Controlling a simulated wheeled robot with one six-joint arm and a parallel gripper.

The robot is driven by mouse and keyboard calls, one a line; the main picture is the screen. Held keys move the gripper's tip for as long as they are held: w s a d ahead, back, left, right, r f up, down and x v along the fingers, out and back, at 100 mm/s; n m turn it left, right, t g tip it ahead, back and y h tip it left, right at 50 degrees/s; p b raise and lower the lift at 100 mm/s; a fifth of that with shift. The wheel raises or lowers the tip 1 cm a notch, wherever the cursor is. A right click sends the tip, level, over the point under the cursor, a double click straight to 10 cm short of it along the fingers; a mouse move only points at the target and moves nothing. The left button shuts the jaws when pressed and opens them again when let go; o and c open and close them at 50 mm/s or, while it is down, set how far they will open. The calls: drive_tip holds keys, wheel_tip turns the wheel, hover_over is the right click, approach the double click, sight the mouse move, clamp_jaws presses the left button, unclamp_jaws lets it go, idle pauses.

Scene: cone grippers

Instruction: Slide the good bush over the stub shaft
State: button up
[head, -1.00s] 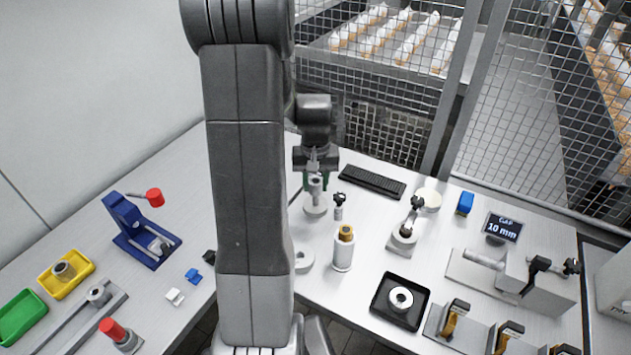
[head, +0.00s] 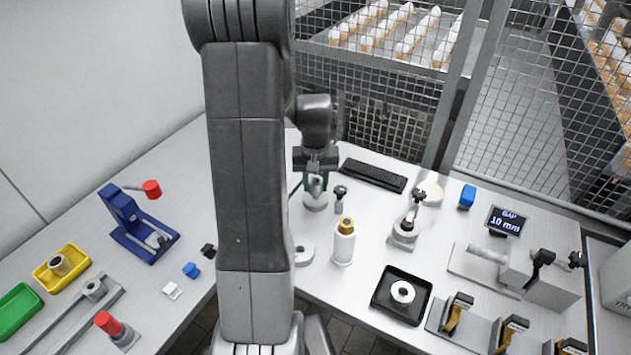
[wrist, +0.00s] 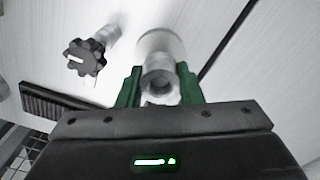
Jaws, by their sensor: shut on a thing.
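My gripper (head: 316,184) points down at the back middle of the table, with green fingers. It is shut on a grey hollow round part, seemingly the bush (wrist: 158,83), whose open end shows in the wrist view. Right beneath is a pale round base (head: 315,203), seemingly that of the stub shaft; it also shows in the wrist view (wrist: 163,42). The fingers and the held part hide the shaft, so I cannot tell how far the bush is around it. Another ring (head: 402,292) lies in a black tray (head: 388,306).
A black-knobbed post (head: 340,198) stands close to the right of my gripper. A keyboard (head: 373,175) lies behind, a white bottle (head: 343,245) in front. A knobbed stand (head: 404,236) is further right, a blue press (head: 132,228) far left. My arm hides the middle left.

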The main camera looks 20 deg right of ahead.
drive_tip(key=shift+f+b, duration=0.85)
drive_tip(key=shift+f, duration=0.4)
drive_tip(key=o, duration=1.1)
drive_tip(key=shift+r, duration=0.1)
wheel_tip(320, 180, up, 14)
drive_tip(key=shift+f, duration=0.15)
drive_tip(key=shift+f, duration=0.15)
wheel_tip(320, 180, down, 14)
drive_tip(key=shift+r, duration=0.25)
drive_tip(key=shift+r+p, duration=0.4)
drive_tip(key=shift+r, duration=0.05)
